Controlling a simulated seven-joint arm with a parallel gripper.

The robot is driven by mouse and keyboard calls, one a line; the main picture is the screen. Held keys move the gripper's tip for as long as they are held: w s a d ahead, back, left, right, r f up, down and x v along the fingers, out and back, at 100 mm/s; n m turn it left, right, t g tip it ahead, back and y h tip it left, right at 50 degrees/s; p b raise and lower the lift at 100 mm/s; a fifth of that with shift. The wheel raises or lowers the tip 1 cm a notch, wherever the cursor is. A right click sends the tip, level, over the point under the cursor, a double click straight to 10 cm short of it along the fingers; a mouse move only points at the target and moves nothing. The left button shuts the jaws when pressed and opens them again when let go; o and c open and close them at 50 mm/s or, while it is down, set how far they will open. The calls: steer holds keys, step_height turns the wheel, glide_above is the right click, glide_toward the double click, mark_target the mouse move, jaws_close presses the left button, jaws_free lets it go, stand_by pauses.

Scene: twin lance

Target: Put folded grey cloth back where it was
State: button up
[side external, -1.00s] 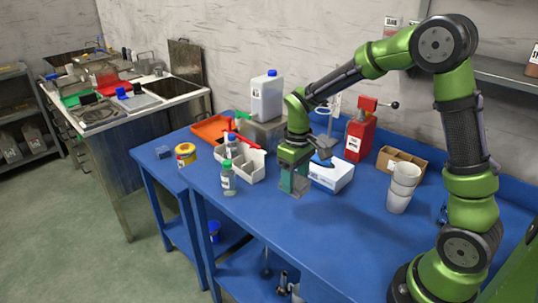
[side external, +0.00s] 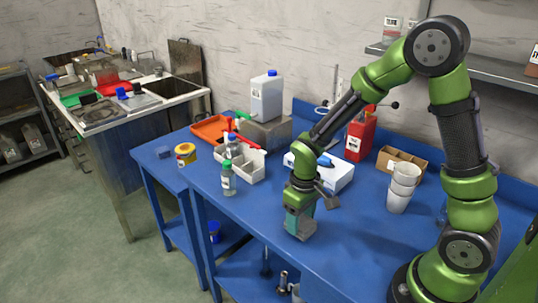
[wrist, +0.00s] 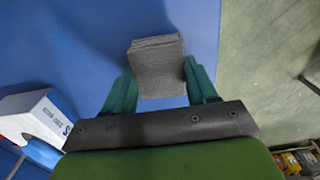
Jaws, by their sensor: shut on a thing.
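The folded grey cloth (wrist: 156,66) is a small stack of layers between the two teal fingers of my gripper (wrist: 160,88) in the wrist view. My gripper is shut on it, with a finger against each side. In the side external view my gripper (side external: 300,222) points down low over the blue bench (side external: 345,240), near its front edge. There the cloth is mostly hidden by the fingers, and I cannot tell whether it touches the bench top.
A green-capped bottle (side external: 228,180) and a white divided tray (side external: 250,168) are to the left. White cups (side external: 399,195) are to the right. Bare bench surrounds my gripper.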

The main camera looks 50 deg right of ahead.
mark_target(301, 220)
steer(key=shift+f, duration=0.35)
steer(key=shift+f, duration=0.1)
steer(key=o, duration=1)
step_height(301, 220, up, 12)
steer(key=shift+s+a+r+m+t+y, duration=0.35)
steer(key=shift+s+r+m+t, duration=0.3)
steer(key=shift+s+r+t, duration=0.85)
steer(key=shift+s+a+r+m+t+y, duration=0.3)
steer(key=shift+s+r+m+t, duration=0.5)
steer(key=shift+s+r, duration=1.15)
steer(key=shift+s+a+r+m+t+y, duration=0.45)
steer(key=shift+s+r+t, duration=0.85)
steer(key=shift+r, duration=0.9)
steer(key=shift+d, duration=0.15)
